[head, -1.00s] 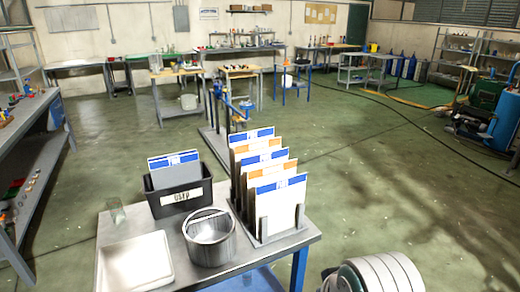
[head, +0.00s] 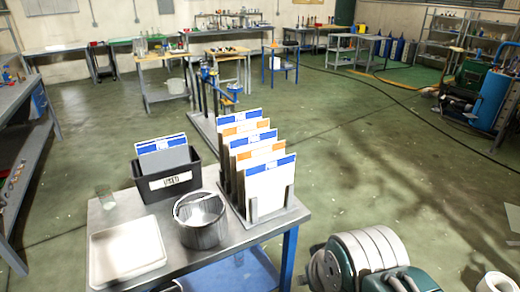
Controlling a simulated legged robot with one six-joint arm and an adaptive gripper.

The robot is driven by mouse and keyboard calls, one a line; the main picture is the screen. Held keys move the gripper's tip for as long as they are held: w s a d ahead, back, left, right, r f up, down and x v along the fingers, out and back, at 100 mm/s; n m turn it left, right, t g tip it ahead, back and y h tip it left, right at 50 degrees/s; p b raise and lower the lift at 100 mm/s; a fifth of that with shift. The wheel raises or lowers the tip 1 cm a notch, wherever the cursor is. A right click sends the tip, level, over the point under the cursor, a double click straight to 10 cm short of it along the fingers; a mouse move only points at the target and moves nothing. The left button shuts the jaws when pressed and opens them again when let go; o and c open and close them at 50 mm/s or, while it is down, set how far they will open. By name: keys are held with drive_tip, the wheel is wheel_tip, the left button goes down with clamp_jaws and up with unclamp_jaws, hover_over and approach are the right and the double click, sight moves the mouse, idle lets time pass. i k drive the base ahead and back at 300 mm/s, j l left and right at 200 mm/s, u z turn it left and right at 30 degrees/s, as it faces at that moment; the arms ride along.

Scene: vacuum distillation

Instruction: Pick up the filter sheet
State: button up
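Several filter sheets (head: 269,187) stand upright in a row in a grey rack at the right side of the small metal table (head: 221,243). They are white with blue or orange bands along their tops. Another blue-topped sheet (head: 161,144) stands in a dark bin (head: 150,189) with a white label, at the back left of the table. Which sheet the task means cannot be told. My gripper is not in view.
A metal pot (head: 201,232) with a handle, a white tray (head: 126,251) and a clear glass (head: 106,197) share the table. A green machine with pale bands (head: 369,255) is at the lower right. Open floor lies beyond, with a cable on it.

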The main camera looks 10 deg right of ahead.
sight(269, 181)
drive_tip(key=i+l, duration=0.1)
drive_tip(key=i, duration=1)
